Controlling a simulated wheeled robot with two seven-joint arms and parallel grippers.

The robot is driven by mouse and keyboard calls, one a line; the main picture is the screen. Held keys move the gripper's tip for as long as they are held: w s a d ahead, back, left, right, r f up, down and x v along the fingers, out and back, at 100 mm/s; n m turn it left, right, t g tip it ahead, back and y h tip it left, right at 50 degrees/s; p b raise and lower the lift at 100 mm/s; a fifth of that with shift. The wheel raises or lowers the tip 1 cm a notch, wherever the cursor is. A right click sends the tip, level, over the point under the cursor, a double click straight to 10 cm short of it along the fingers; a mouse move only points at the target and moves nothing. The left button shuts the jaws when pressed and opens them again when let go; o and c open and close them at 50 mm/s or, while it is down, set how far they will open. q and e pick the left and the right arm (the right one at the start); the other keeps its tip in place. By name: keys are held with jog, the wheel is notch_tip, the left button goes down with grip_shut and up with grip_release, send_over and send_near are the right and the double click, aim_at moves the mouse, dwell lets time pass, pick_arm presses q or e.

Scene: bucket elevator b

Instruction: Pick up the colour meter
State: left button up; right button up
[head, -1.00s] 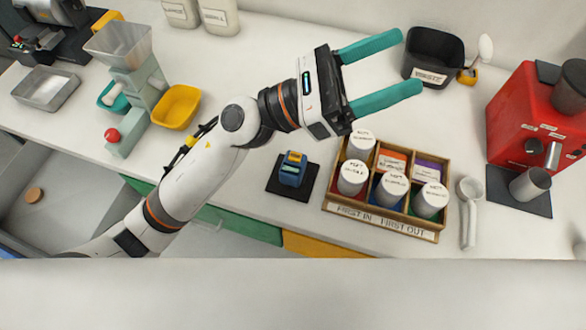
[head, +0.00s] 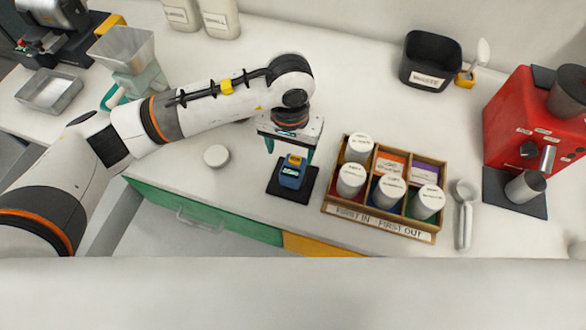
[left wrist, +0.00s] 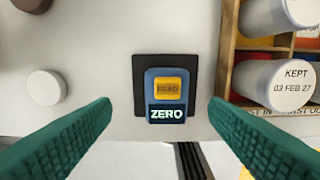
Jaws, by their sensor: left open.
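The colour meter (head: 291,174) is a small blue box with a yellow "READ" button and a "ZERO" display. It sits on a black square mat (head: 277,188) on the counter. In the left wrist view the meter (left wrist: 166,97) lies centred between the two teal fingers, and the mat (left wrist: 140,75) shows around it. My left gripper (head: 289,158) points down above the meter, fingers open and apart from it. In the left wrist view my left gripper (left wrist: 163,125) holds nothing. My right gripper is not in view.
A wooden rack (head: 430,236) of white-lidded jars stands close to the right of the meter. A round white lid-like disc (head: 217,156) lies to the left. A red machine (head: 535,120), a black waste bin (head: 431,60) and a scoop (head: 465,215) are farther right.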

aim_at(293, 166)
pick_arm(q)
notch_tip(293, 166, down, 3)
jog(key=shift+s+r+p, duration=0.1)
jog(key=shift+r+p, duration=0.1)
jog(key=shift+p, duration=0.15)
jog(key=f+p, duration=0.2)
jog(key=f, duration=0.2)
jog(key=shift+s+d+p, duration=0.25)
jog(key=shift+s+p, duration=0.05)
jog(key=shift+p, duration=0.1)
jog(key=shift+f, duration=0.65)
jog(key=shift+w, duration=0.1)
jog(key=c, duration=1.3)
jog(key=shift+c, duration=0.2)
jog(key=shift+r, duration=0.15)
